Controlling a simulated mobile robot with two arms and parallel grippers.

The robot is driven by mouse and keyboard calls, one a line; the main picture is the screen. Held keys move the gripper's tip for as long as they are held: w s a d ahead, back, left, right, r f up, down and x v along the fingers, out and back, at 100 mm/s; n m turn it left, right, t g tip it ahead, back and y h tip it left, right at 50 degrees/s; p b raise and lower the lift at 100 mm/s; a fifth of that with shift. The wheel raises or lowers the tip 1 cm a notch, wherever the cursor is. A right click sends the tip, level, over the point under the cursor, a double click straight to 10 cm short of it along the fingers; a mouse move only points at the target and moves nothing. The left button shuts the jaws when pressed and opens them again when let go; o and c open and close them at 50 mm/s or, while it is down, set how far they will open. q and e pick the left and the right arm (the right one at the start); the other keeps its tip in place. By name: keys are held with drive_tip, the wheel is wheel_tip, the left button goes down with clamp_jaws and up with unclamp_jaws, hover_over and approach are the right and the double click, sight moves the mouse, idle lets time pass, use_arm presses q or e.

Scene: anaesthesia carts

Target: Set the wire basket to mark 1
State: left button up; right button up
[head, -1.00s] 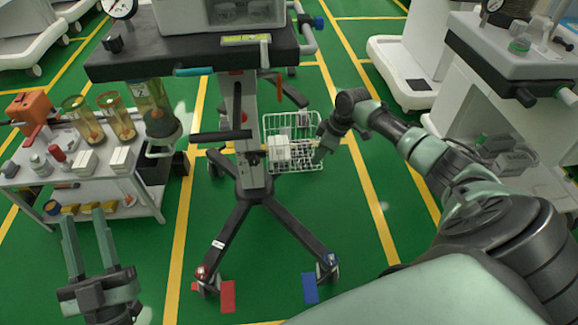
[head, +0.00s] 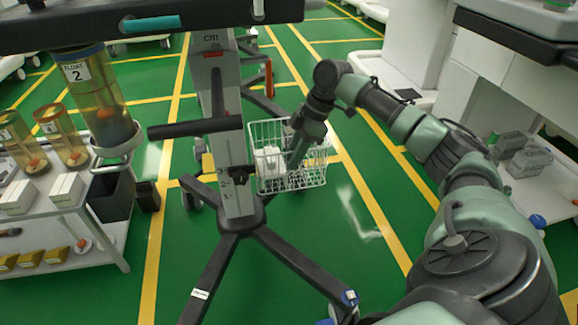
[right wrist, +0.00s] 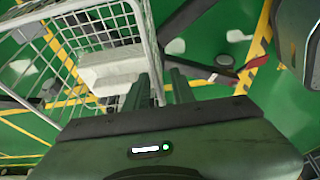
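The white wire basket (head: 316,176) sits low beside the cart's grey column (head: 212,105) in the head view, above the dark base legs. White boxes (head: 268,158) are inside it. My right gripper (head: 294,165) points down at the basket, and its fingertips are hard to see there. In the right wrist view my right gripper's two fingers (right wrist: 160,90) stand a little apart, with the wire rim of the basket (right wrist: 143,30) running between them. A pale box (right wrist: 112,68) lies inside the basket, left of the fingers. My left gripper is out of view.
A white side cart (head: 110,262) with amber canisters and boxes stands at the left. Another cart (head: 555,205) is at the right, near my arm. Dark legs (head: 300,262) spread across the green floor. Yellow-lined floor (head: 365,205) right of the basket is clear.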

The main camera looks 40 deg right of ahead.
drive_tip(key=b+x, duration=0.1)
drive_tip(key=x, duration=0.1)
drive_tip(key=shift+f, duration=0.3)
clamp_jaws()
idle(1.3)
